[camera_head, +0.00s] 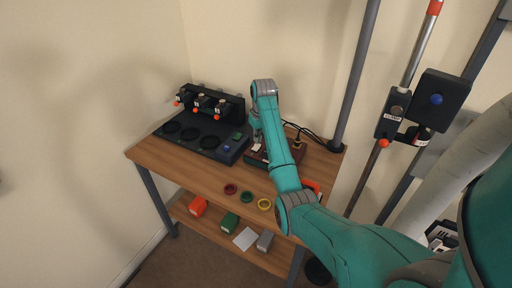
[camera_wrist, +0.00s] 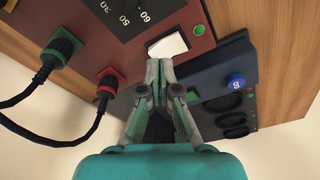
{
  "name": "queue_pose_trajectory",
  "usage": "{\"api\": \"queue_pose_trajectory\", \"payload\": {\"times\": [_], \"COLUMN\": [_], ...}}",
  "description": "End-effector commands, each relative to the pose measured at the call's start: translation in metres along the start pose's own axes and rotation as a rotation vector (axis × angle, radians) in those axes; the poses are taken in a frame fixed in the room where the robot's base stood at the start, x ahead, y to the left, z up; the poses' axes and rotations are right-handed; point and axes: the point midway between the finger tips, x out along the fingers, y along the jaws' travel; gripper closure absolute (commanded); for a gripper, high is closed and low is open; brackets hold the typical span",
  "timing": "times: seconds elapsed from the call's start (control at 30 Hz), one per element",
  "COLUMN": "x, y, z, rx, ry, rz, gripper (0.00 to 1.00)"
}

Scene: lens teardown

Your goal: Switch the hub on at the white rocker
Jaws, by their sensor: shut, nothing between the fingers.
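The hub is a dark red box (camera_wrist: 95,45) on the wooden table; it also shows in the head view (camera_head: 298,157), partly behind my arm. The white rocker (camera_wrist: 167,46) sits on its face near a green light (camera_wrist: 199,30); a small white patch at my gripper in the head view (camera_head: 257,147) seems to be the same rocker. My gripper (camera_wrist: 159,64) is shut and empty. Its fingertips are just at the rocker's lower edge in the wrist view. I cannot tell whether they touch it. The rocker's tilt is unclear.
A green plug (camera_wrist: 60,48) and a red plug (camera_wrist: 107,83) with black cables are on the hub. A dark unit with a blue button (camera_wrist: 236,80) stands beside it. Coloured rings (camera_head: 247,196) lie at the table's front. A black rack (camera_head: 212,104) stands behind.

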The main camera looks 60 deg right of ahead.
Motion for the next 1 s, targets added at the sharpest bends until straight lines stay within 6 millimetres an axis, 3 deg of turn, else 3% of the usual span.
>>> {"api": "queue_pose_trajectory", "payload": {"times": [1.0], "x": [0.013], "y": [0.0], "z": [0.002], "rx": [0.0], "ry": [0.0], "rz": [0.0], "gripper": [1.0]}}
